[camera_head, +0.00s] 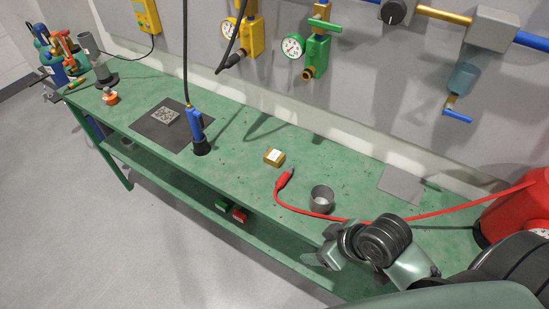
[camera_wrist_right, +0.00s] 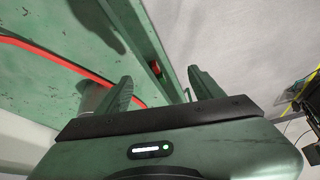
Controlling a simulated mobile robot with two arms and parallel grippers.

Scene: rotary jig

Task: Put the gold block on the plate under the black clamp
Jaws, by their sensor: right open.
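The gold block (camera_head: 274,157) lies on the green bench, mid-length, with a pale label on top. I cannot identify a black clamp for certain. A dark square plate (camera_head: 150,133) with a coded tag lies farther left, and a grey square plate (camera_head: 402,186) lies to the right near the wall. My right gripper (camera_head: 322,253) is open and empty by the bench's front edge, to the right of and nearer than the block. Its spread fingers also show in the right wrist view (camera_wrist_right: 160,84); the block does not. My left gripper is not in view.
A red clip (camera_head: 285,179) on a red cable and a grey cup (camera_head: 321,198) stand between the block and my right arm. A blue tool (camera_head: 195,122) with a black base stands left of the block. Wall valves and gauges rise behind the bench (camera_head: 235,165).

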